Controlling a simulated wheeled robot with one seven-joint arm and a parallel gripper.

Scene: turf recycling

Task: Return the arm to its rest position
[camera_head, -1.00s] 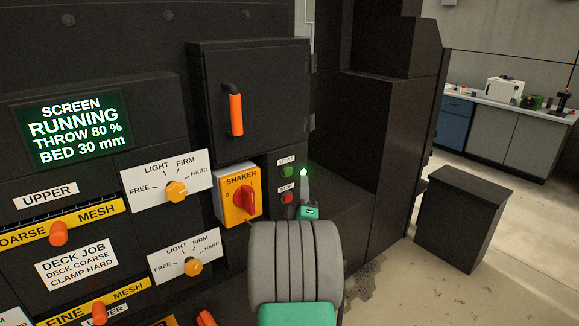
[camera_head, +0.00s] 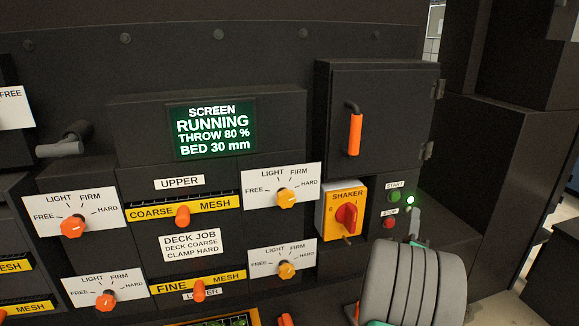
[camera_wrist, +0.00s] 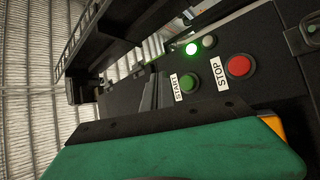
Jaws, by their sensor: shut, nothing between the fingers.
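My gripper (camera_head: 414,223) is in front of the start/stop panel at the right of the machine in the head view, just below the lit green lamp (camera_head: 410,199). Its fingers are together and hold nothing. My grey arm hides the space below. In the wrist view my gripper (camera_wrist: 149,94) points toward the panel, left of the green START button (camera_wrist: 189,83) and the red STOP button (camera_wrist: 239,66). I cannot tell whether it touches the panel. The machine's display (camera_head: 212,130) reads RUNNING, THROW 80 %, BED 30 mm.
The orange-yellow SHAKER switch (camera_head: 345,213) is left of my arm. A dark door with an orange handle (camera_head: 354,134) is above it. Several clamp knobs, including one at lower left (camera_head: 73,226), stick out of the front. A dark box (camera_head: 556,265) stands at the right edge.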

